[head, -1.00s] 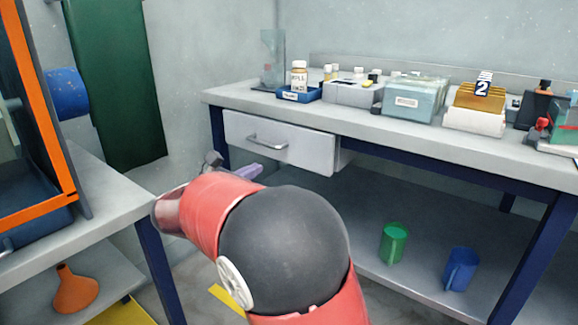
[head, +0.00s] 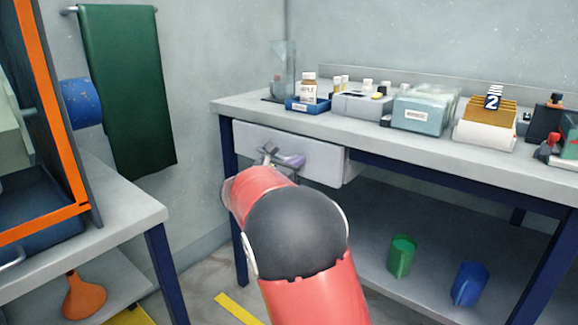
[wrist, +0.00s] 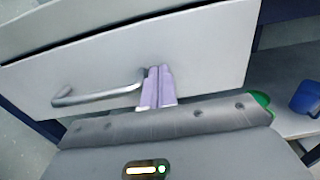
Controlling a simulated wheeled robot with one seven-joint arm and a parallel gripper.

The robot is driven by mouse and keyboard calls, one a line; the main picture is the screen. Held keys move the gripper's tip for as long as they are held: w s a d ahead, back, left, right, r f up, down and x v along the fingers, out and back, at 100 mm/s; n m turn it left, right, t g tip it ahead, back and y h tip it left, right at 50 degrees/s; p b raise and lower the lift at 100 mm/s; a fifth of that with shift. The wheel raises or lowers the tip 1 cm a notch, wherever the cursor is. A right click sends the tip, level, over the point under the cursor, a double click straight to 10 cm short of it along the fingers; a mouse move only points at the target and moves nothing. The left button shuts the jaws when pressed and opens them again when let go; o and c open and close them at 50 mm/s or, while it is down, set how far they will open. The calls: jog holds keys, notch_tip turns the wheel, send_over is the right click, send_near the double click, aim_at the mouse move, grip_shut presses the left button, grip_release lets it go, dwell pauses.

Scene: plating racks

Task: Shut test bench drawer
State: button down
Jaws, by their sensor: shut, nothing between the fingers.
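The test bench drawer (head: 322,162) has a pale grey front under the left end of the bench top. Its right side wall shows, so it stands out somewhat from the bench. Its bar handle is partly hidden by my arm in the head view; in the wrist view the handle (wrist: 98,97) is clear on the drawer front (wrist: 190,45). My gripper (head: 292,160) is at the drawer front. Its purple fingers (wrist: 157,88) are together and empty, just right of the handle. I cannot tell whether the tips touch the front.
The bench top (head: 440,150) carries bottles, boxes and a card file (head: 487,112). A side table (head: 110,215) is at left, with an orange funnel (head: 84,297) below.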

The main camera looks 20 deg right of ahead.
aim_at(305, 155)
dwell(0.3)
jog(key=x, duration=0.4)
jog(key=shift+w+d+r+p, duration=0.1)
jog(key=shift+d+p, duration=0.1)
jog(key=shift+p, duration=0.2)
jog(key=shift+r, duration=0.15)
